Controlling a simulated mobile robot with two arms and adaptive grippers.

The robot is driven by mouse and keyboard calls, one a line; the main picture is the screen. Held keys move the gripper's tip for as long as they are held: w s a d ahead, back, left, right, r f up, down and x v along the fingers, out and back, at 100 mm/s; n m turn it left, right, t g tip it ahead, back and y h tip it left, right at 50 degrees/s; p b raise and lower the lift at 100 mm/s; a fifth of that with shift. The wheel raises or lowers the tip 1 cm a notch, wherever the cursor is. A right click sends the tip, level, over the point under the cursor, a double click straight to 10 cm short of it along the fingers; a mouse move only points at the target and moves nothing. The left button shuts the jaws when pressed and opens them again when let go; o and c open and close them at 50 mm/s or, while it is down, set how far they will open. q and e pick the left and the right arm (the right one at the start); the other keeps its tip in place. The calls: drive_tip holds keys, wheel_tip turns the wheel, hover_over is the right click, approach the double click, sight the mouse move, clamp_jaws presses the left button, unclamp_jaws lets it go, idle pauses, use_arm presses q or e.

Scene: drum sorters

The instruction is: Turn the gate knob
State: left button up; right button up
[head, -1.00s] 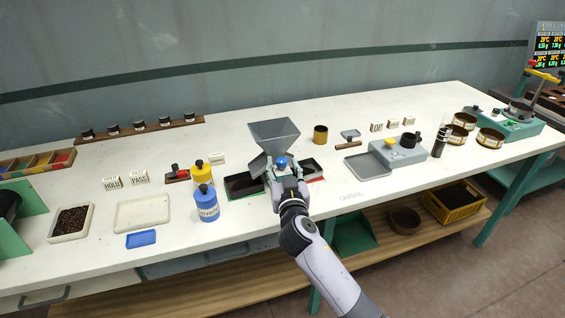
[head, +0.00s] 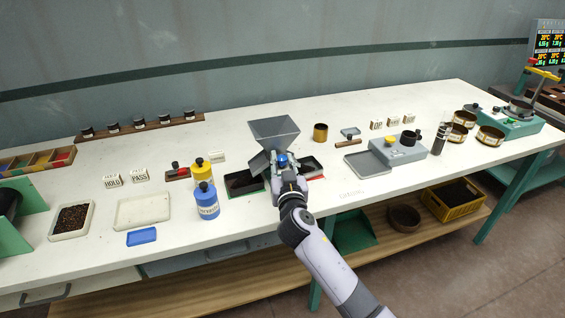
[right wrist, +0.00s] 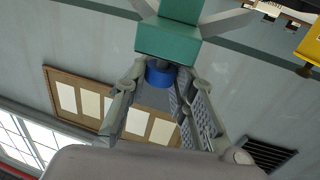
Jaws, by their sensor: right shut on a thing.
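The blue gate knob (head: 281,159) sits on the front of the grey hopper (head: 274,131), at the middle of the bench. My right gripper (head: 283,163) reaches it from the front and is shut on it. In the right wrist view the knob (right wrist: 159,74) shows between the two fingers, below a teal block (right wrist: 169,38). The fingers partly hide the knob in the head view. My left gripper is in no view.
A blue bottle (head: 206,202) and a yellow bottle (head: 202,172) stand to the left. A grey-green device (head: 398,151) stands to the right. The bench front between them is clear.

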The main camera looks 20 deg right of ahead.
clamp_jaws()
drive_tip(key=n+y+p, duration=0.1)
drive_tip(key=y, duration=0.1)
drive_tip(key=n+y+p, duration=0.1)
drive_tip(key=p, duration=0.1)
drive_tip(key=n+y+p, duration=0.1)
drive_tip(key=y, duration=0.1)
drive_tip(key=shift+d+r+n+y, duration=0.2)
drive_tip(key=shift+d+n+y, duration=0.05)
drive_tip(key=shift+n+y, duration=0.05)
drive_tip(key=shift+f+n+y+p, duration=0.15)
drive_tip(key=shift+n+y+p, duration=0.4)
drive_tip(key=shift+y, duration=0.25)
drive_tip(key=o, duration=0.8)
unclamp_jaws()
drive_tip(key=shift+o, duration=0.2)
